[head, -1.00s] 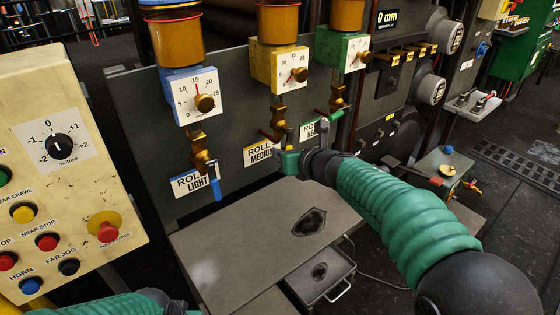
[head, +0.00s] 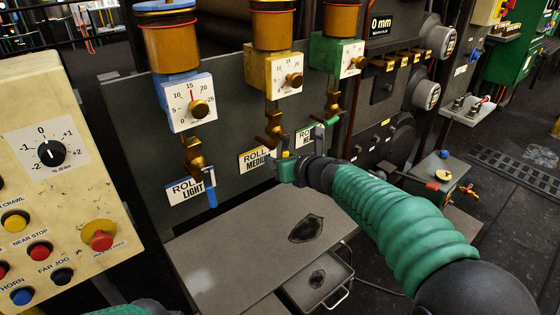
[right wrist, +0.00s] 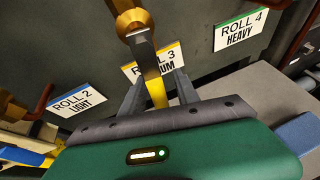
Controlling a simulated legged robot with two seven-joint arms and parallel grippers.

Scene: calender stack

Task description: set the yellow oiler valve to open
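The yellow oiler (head: 272,75) is the middle one of three, with a dial and a brass valve (head: 274,125) above the ROLL 3 MEDIUM label. In the right wrist view its valve lever (right wrist: 157,93) hangs from the brass body (right wrist: 133,22), its lower end yellow. My right gripper (right wrist: 160,76) has one finger on each side of this lever, with gaps visible, so it looks open around it. In the head view my right gripper (head: 285,157) hides most of the lever. My left gripper is out of view; only a bit of green arm shows at bottom left.
The blue oiler (head: 190,100), with a blue lever (head: 210,188) hanging down, is left of it. The green oiler (head: 335,55), with a green lever (head: 331,121), is close on the right. A button console (head: 60,185) stands left. A grey table (head: 245,235) lies below.

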